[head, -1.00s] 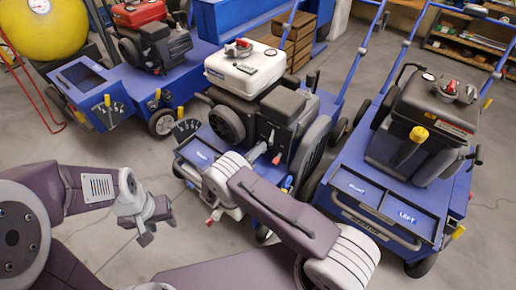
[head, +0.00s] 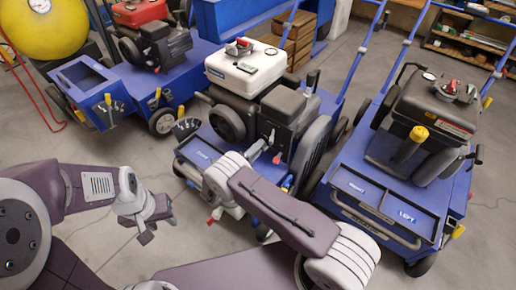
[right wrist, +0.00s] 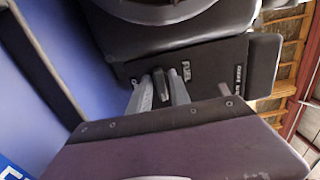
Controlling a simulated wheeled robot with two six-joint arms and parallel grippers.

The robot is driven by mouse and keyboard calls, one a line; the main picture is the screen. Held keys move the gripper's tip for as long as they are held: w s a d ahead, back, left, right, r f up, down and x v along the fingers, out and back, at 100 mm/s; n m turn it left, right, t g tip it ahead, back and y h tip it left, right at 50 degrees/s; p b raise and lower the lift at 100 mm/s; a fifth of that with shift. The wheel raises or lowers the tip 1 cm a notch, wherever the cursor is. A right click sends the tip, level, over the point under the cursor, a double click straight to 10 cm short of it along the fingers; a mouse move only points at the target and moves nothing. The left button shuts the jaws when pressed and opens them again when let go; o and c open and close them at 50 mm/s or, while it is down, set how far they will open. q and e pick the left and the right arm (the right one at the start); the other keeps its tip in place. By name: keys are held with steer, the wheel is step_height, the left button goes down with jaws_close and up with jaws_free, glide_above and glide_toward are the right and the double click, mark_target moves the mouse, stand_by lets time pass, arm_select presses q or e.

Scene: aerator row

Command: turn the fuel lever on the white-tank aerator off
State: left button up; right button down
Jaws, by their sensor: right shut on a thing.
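The white-tank aerator (head: 236,68) stands in the middle of the head view, with its dark engine facing me. My right arm reaches over its blue deck, and my right gripper (head: 268,145) is at the engine's front, small in that view. In the right wrist view its fingers (right wrist: 160,92) are shut on the dark fuel lever (right wrist: 159,84), beside the FUEL label on the black panel (right wrist: 215,72). The lever is partly hidden between the fingers, so its exact angle is hard to tell. My left gripper (head: 156,222) is open and empty over the floor at left.
A black-tank aerator (head: 430,105) stands close on the right and a red-tank aerator (head: 140,14) at the back left. A CHOKE label (right wrist: 235,77) is beside the fuel lever. Bare concrete floor (head: 190,255) lies around my left gripper.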

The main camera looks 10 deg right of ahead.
steer(key=shift+f, duration=0.1)
stand_by(0.4)
steer(key=c, duration=1.5)
jaws_free()
steer(key=shift+o, duration=0.2)
steer(key=p+v, duration=0.3)
steer(key=v, duration=0.5)
steer(key=shift+s+a, duration=0.4)
steer(key=shift+a, duration=0.05)
